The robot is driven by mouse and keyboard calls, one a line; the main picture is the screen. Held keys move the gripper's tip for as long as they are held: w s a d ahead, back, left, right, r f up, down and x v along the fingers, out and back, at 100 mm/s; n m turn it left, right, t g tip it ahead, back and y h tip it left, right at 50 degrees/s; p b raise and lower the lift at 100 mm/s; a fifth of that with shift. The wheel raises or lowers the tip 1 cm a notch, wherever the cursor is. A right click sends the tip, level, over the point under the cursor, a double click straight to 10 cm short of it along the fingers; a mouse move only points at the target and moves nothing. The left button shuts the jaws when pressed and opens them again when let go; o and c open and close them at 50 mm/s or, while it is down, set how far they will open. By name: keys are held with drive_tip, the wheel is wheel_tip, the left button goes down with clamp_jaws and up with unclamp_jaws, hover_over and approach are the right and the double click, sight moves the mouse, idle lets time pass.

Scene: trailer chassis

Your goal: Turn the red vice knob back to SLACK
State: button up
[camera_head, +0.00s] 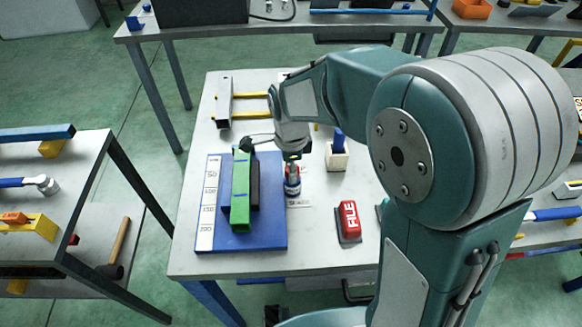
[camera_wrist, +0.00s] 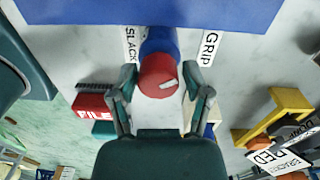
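The red vice knob (camera_wrist: 158,78) sits on the end of a blue shaft (camera_wrist: 160,42) in the wrist view. A white mark on its face runs toward the right, the GRIP side. The SLACK label (camera_wrist: 131,40) is on the left and the GRIP label (camera_wrist: 209,46) on the right. My gripper (camera_wrist: 160,73) is open, with one finger on each side of the knob and a gap visible on both sides. In the head view my gripper (camera_head: 291,155) is above the knob area, right of the blue base (camera_head: 270,228) bearing a green block (camera_head: 241,190).
A red FILE block (camera_head: 348,220) stands front right of the base. A pale holder with a blue handle (camera_head: 338,156) is close to the right of my gripper. Yellow-barred parts (camera_head: 225,104) lie at the back left. The table's front strip is clear.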

drive_tip(key=c, duration=0.4)
